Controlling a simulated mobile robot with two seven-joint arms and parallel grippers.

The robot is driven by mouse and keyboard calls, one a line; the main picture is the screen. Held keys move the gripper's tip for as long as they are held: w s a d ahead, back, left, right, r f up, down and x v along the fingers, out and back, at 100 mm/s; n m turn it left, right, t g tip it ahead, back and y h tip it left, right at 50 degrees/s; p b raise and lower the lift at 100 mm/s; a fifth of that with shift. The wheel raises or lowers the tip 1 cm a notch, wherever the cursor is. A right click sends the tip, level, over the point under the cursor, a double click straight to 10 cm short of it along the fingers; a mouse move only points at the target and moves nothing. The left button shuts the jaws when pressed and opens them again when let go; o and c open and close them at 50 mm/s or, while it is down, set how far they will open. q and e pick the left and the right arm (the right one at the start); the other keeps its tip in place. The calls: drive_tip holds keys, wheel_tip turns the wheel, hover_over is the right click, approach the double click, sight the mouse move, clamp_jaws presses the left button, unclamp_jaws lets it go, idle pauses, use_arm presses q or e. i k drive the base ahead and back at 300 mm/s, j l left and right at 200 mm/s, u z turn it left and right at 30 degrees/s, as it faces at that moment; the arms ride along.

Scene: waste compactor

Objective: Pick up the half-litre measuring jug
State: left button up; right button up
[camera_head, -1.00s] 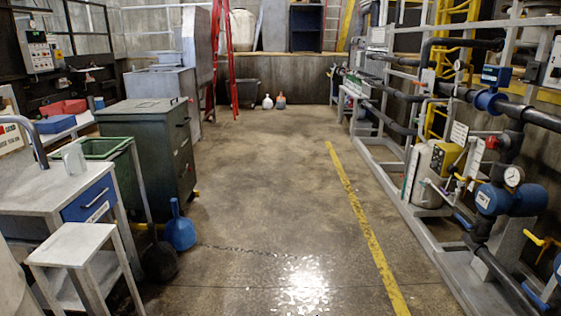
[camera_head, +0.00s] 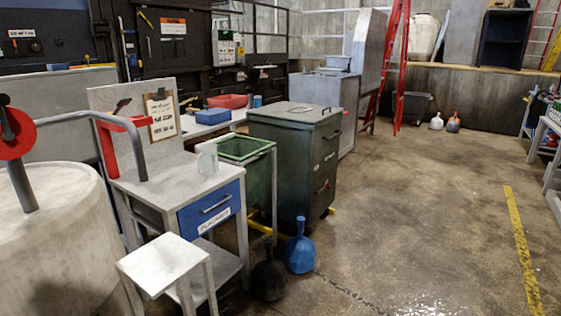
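A pale, translucent jug-shaped vessel (camera_head: 207,158) stands upright on the top of a grey workbench (camera_head: 170,186) with a blue drawer, left of the middle of the head view. It looks like the measuring jug, but any scale marks are too small to read. It stands near the bench's right rear corner, beside the green bin. Neither of my grippers shows in the head view.
A grey stool (camera_head: 168,262) stands in front of the bench. A pale drum (camera_head: 60,240) with a red wheel and bent pipe is at left. A green bin (camera_head: 240,150), a dark cabinet (camera_head: 297,155) and a blue long-necked vessel (camera_head: 300,250) are right of the bench. Floor to the right is clear.

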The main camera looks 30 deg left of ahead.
sight(208, 159)
drive_tip(key=i+l+u, duration=0.2)
drive_tip(key=i, duration=0.95)
drive_tip(key=i+j+u, duration=0.1)
drive_tip(key=i+u, duration=0.8)
drive_tip(key=k+l, duration=0.05)
